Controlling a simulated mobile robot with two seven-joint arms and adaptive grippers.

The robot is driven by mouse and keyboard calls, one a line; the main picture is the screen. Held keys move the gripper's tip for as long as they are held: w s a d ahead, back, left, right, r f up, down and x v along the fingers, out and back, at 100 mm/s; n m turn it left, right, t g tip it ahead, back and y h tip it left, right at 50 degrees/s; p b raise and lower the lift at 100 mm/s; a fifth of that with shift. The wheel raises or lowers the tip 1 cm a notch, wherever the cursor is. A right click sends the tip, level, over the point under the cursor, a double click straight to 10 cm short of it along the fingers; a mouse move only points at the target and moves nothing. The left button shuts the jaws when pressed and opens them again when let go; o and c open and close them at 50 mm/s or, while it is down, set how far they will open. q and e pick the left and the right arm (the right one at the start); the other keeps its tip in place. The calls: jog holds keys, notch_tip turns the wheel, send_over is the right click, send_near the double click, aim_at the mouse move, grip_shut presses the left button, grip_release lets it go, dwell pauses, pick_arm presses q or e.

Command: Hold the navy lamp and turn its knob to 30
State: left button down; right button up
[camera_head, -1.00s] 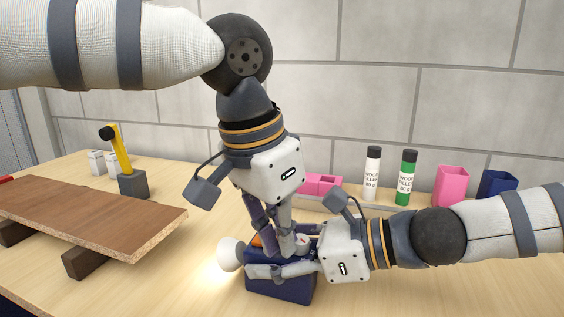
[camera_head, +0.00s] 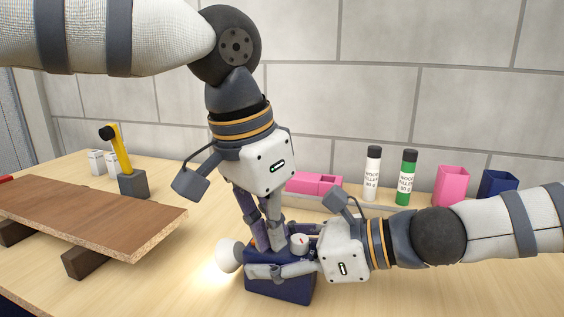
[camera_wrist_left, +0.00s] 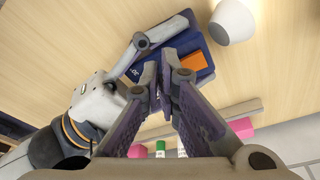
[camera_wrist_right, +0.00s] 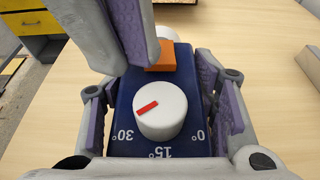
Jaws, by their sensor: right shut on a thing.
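The navy lamp (camera_head: 280,289) stands on the table, its lit white bulb end (camera_head: 230,256) to the left. My right gripper (camera_wrist_right: 165,110) is shut on the lamp body, one finger along each side. The white knob (camera_wrist_right: 160,110) is on top, uncovered; it also shows in the head view (camera_head: 299,243). Its red mark points left, towards the 30° side and a little above that label. An orange block (camera_wrist_right: 162,57) sits behind the knob. My left gripper (camera_head: 270,247) hangs over the lamp, left of the knob and apart from it. Its fingertips are close together; any gap is unclear.
A brown board (camera_head: 85,218) on dark supports lies at the left.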

pick_arm(q)
jog(key=v, duration=0.3)
jog(key=d+v, duration=0.1)
jog(key=v, duration=0.1)
jog(key=shift+w+r, duration=0.2)
jog(key=shift+w, duration=0.2)
pick_arm(e)
jog(key=o, duration=1.4)
